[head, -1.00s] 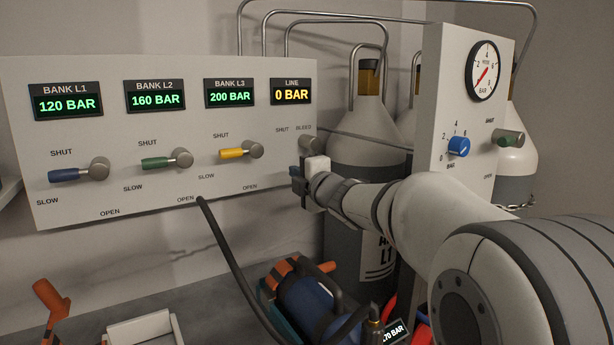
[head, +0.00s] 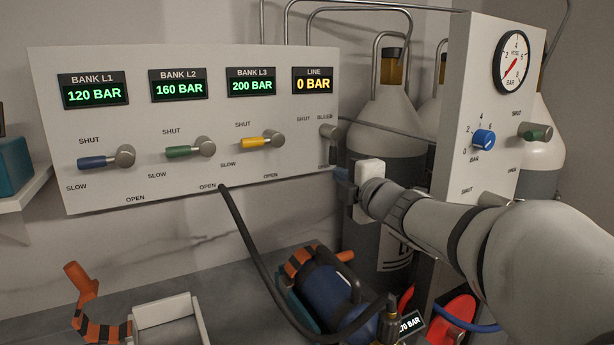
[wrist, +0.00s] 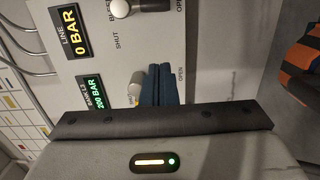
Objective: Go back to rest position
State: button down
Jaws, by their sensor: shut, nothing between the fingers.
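My gripper (head: 342,176) is shut and empty in the head view, in front of the valve panel (head: 190,60) near its lower right corner. It is just below the line bleed valve (head: 328,131), whose dark lever hangs down. The gripper looks apart from that lever, but the gap is hard to judge. In the wrist view the blue fingers (wrist: 160,82) are together with nothing between them. They partly cover the bank L3 valve (wrist: 138,90) behind them. The line display (head: 313,80) reads 0 BAR.
Bank levers in blue (head: 92,162), green (head: 185,152) and yellow (head: 258,142) point left. Gas cylinders (head: 390,120) and a regulator panel (head: 460,100) stand right, close to my arm. A blue cylinder (head: 335,295) with a black hose lies below, beside a white tray (head: 170,325).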

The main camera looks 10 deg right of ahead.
jog(key=s+d+f+m+g+h+p, duration=0.45)
jog(key=s+d+m+h+p, duration=0.3)
jog(key=m, duration=0.55)
jog(key=s+a+f+m+g+p, duration=0.1)
jog(key=s+a+m+g+p, duration=0.1)
jog(key=s, duration=0.4)
jog(key=s+a+f+m+g+y+p, duration=0.1)
jog(key=s+a+f+m+g+p, duration=0.1)
jog(key=s, duration=0.5)
jog(key=s+a+f+m+g+y+p, duration=0.1)
jog(key=s+a+f+m+g+p, duration=0.1)
jog(key=s+g, duration=0.4)
jog(key=m+p, duration=0.1)
jog(key=m, duration=0.1)
jog(key=shift+s+a+f+m+p, duration=0.15)
jog(key=shift+s+f+m+p, duration=0.05)
jog(key=shift+s+m+p, duration=0.1)
